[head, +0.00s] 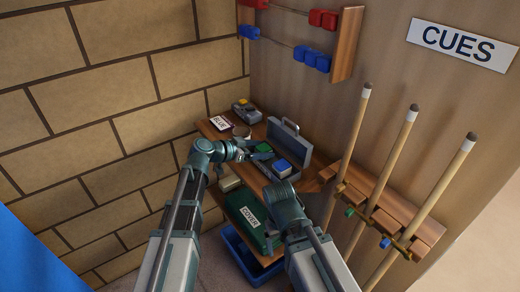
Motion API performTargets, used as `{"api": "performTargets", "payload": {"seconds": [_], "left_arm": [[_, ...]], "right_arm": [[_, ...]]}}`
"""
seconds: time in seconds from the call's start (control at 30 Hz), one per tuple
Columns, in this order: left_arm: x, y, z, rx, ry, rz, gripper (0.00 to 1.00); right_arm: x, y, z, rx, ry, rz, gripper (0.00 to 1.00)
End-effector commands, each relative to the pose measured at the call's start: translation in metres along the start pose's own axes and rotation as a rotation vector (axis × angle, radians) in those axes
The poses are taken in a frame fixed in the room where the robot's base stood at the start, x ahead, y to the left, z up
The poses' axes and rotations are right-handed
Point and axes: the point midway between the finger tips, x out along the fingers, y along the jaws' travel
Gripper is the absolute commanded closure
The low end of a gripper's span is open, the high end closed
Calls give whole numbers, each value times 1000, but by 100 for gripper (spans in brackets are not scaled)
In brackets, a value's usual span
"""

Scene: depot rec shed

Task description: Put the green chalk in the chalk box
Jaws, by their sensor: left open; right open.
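A green chalk (264,147) shows on the wooden shelf, just left of the open grey chalk box (304,150), whose lid is raised at the back. A blue chalk cube (283,166) sits at the box's front part. My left gripper (262,155) is open, with its fingers right at the green chalk; I cannot tell whether they touch it. My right gripper (279,187) is open, low in front of the box, its fingertips mostly hidden by its own wrist.
A card marked BLUE (220,123) and a small grey device (246,111) are at the shelf's back left. A green case (247,216) and a blue crate (238,253) are below. A cue rack (380,208) with upright cues stands right. A brick wall closes the left.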

Motion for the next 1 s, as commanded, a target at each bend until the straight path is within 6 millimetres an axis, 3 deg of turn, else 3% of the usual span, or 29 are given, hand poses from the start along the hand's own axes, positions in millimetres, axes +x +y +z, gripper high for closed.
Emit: {"api": "performTargets", "payload": {"seconds": [0.17, 0.7, 1.0], "left_arm": [[-2, 0, -5, 0, 0, 0, 16], [-102, 1, -5, -1, 0, -3, 16], [-121, 0, -3, 0, 1, -1, 16]], "right_arm": [[-6, 1, 0, 0, 0, 0, 15], [-44, 4, 2, 0, 0, 0, 15], [-49, 5, 3, 0, 0, 0, 15]]}}
